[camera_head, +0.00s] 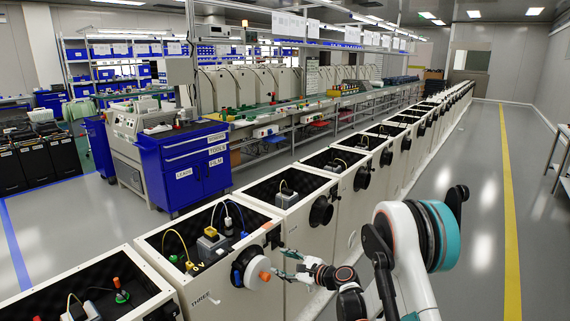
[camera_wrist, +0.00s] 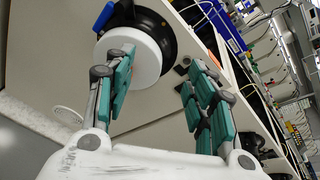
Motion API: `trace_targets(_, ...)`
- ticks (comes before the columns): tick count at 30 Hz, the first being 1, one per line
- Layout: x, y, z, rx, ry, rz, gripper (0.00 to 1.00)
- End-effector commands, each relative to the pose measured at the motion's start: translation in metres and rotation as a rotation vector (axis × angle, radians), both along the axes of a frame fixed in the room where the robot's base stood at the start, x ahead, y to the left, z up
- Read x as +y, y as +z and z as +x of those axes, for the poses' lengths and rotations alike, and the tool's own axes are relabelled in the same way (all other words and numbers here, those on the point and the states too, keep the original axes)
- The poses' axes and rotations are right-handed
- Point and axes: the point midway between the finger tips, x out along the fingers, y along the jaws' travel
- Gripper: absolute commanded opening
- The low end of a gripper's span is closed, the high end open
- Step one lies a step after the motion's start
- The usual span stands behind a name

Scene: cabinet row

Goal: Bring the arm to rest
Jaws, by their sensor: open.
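My gripper (camera_head: 277,263) is open and empty in front of the cabinet row. It is in front of a white round cap (camera_head: 256,273) with an orange centre, on a cabinet (camera_head: 215,290) marked THREE. In the wrist view my gripper's two teal-padded fingers (camera_wrist: 160,68) stand wide apart. The white cap (camera_wrist: 148,62) shows behind the left finger, which hides part of it. Behind the cap is a black round port (camera_wrist: 172,25). I cannot tell for sure whether a finger touches the cap. My arm stretches in from the lower right in the head view.
Open-topped cabinets run from lower left into the distance, with black round ports such as this one (camera_head: 321,211). A blue tool cabinet (camera_head: 185,168) stands behind them. The floor aisle with the yellow line (camera_head: 510,200) is clear on the right. A table (camera_head: 562,160) stands at the right edge.

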Motion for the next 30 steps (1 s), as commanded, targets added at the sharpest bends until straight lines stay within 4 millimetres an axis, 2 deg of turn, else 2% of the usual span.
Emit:
trace_targets(1, -0.003, 0.018, -0.003, -0.021, 0.008, -0.047, 0.50)
trace_targets(3, -0.007, 0.038, -0.007, -0.053, 0.023, -0.118, 0.50)
trace_targets(8, -0.017, 0.082, -0.023, -0.125, 0.062, -0.282, 0.50)
trace_targets(14, -0.032, 0.131, -0.053, -0.208, 0.121, -0.484, 0.50)
trace_targets(21, -0.054, 0.180, -0.102, -0.299, 0.208, -0.724, 0.50)
trace_targets(30, -0.086, 0.223, -0.178, -0.400, 0.339, -1.018, 0.50)
